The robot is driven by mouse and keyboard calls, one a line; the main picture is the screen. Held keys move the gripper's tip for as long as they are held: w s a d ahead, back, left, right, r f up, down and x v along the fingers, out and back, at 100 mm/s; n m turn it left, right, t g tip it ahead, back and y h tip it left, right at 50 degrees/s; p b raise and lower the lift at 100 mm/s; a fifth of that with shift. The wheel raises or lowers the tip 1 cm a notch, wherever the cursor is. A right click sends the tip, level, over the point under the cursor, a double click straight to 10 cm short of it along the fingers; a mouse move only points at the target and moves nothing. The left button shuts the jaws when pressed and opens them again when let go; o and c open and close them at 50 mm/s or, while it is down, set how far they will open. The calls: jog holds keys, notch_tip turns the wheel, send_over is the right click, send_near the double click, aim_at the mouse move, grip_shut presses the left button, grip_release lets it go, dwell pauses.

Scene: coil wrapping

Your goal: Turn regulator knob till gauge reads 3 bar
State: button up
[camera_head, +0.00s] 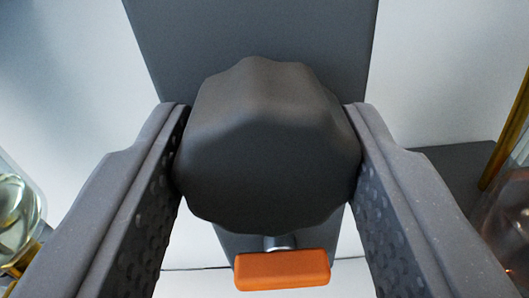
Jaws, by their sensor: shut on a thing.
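The regulator knob (268,150) is a dark grey, lobed knob in the middle of the camera_head view. My gripper (270,140) is shut on it, with one finger against its left side and one against its right side. The fingers are grey with dimpled inner pads. No gauge face can be read in this view.
A dark grey plate (250,30) stands behind the knob against a pale wall. An orange handle (283,270) on a short metal stem sits just below the knob. A clear glass-like part (15,215) is at the left edge. A brass-coloured rod (508,130) slants at the right.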

jog(key=shift+f+m, duration=0.1)
jog(key=shift+m, duration=0.7)
jog(key=shift+b, duration=0.3)
jog(key=o, duration=1)
jog(key=shift+s, duration=0.1)
jog(key=s, duration=1.3)
jog(key=shift+s+a+r, duration=0.15)
jog(key=shift+s+r, duration=0.05)
jog(key=shift+s, duration=0.1)
